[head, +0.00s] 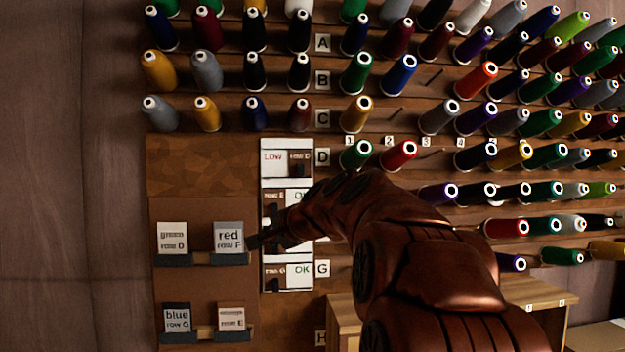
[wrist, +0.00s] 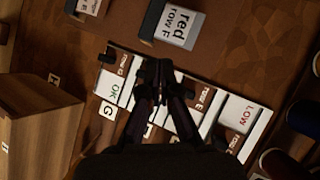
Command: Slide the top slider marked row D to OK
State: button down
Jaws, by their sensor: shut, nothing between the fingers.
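The top slider marked row D (head: 300,163) is a brown plate with a dark knob. It sits at the right end of its white track in the head view, and the word LOW shows at the left end. In the wrist view the row D plate (wrist: 230,140) is at the lower right, beside LOW (wrist: 245,112). My gripper (head: 258,241) is shut and empty, below the row D slider and near the left side of the slider panel. In the wrist view my gripper (wrist: 157,68) is over the panel's middle. My arm hides part of the lower rows.
The row E slider (head: 273,200) is at left with OK partly showing. The row G slider (head: 274,272) is at left beside OK. Card holders, including red row F (head: 228,237), stand close left of my gripper. Thread spools (head: 357,153) on pegs fill the wall at right.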

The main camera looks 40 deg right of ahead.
aim_at(307, 169)
jog(key=s+d+r+m+t+h, duration=0.1)
jog(key=s+d+r+m+h, duration=0.2)
jog(key=d+r, duration=0.4)
jog(key=s+d+r+m+t+h+b, duration=0.1)
jog(key=s+d+r+m+t+h, duration=0.1)
jog(key=d+r, duration=0.4)
jog(key=s+d+m, duration=0.1)
jog(key=s+d, duration=0.1)
jog(key=d, duration=0.2)
jog(key=shift+d+r+h, duration=0.35)
jog(key=shift+h, duration=0.05)
jog(key=p+x, duration=0.2)
jog(key=x, duration=0.8)
jog(key=shift+p, duration=0.35)
jog(key=shift+w+a+r, duration=0.1)
jog(key=shift+w+a, duration=0.3)
jog(key=shift+a, duration=0.15)
jog(key=shift+w+a, duration=0.35)
jog(key=shift+a, duration=0.2)
jog(key=shift+w+a+p, duration=0.3)
jog(key=shift+w+a, duration=0.15)
jog(key=shift+a, duration=0.05)
